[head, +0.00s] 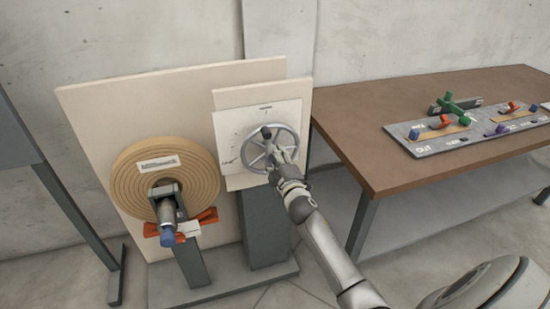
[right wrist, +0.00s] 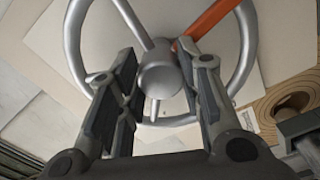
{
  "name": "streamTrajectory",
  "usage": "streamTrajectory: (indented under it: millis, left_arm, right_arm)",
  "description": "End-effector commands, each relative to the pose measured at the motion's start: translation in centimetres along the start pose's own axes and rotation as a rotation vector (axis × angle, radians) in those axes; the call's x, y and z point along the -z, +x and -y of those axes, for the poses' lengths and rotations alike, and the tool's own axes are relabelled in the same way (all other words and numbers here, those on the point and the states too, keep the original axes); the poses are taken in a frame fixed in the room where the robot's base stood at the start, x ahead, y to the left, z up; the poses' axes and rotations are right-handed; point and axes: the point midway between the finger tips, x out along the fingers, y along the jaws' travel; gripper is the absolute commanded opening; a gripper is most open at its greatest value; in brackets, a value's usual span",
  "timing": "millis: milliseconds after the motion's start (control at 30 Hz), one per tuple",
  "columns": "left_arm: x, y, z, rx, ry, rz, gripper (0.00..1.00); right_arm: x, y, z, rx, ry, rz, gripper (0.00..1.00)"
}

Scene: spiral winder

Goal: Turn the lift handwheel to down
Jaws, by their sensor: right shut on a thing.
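The lift handwheel (head: 244,147) is a grey metal wheel with spokes, mounted on a white marked plate (head: 228,124) on the upright board. A dark knob (head: 266,132) shows on it in the head view. The plate's small labels are too small to read. My right gripper (head: 281,168) is at the wheel's front. In the right wrist view its two fingers (right wrist: 160,98) stand either side of the round hub (right wrist: 160,78), shut on the handwheel. An orange spoke or pointer (right wrist: 207,24) runs from the hub to the upper right there. My left gripper is not in view.
Left of the wheel, a large tan roll (head: 134,183) sits on a spindle with a blue-tipped end (head: 167,238). A brown table (head: 370,165) at the right bears a grey board (head: 440,148) with coloured pieces. A dark table edge (head: 15,135) is at far left.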

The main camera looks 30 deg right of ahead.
Motion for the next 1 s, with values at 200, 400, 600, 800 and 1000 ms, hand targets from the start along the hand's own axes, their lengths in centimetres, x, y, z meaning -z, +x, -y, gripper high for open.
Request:
streamTrajectory:
  millis: [200,400,600,800,1000]
  left_arm:
    - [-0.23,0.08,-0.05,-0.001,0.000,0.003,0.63]
    - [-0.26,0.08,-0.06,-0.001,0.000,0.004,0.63]
    - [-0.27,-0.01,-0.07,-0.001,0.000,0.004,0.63]
    - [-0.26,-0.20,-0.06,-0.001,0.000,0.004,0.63]
    - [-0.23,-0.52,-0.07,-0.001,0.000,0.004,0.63]
  right_arm:
    - [-0.01,-0.03,0.04,0.002,-0.208,-0.001,0.00]
    - [0.01,-0.03,-0.01,0.002,-0.397,-0.001,0.00]
    - [0.04,-0.03,-0.07,0.002,-0.587,-0.001,0.00]
    - [0.06,-0.03,-0.12,0.002,-0.777,-0.001,0.00]
    - [0.08,-0.03,-0.17,0.003,-0.968,-0.001,0.00]
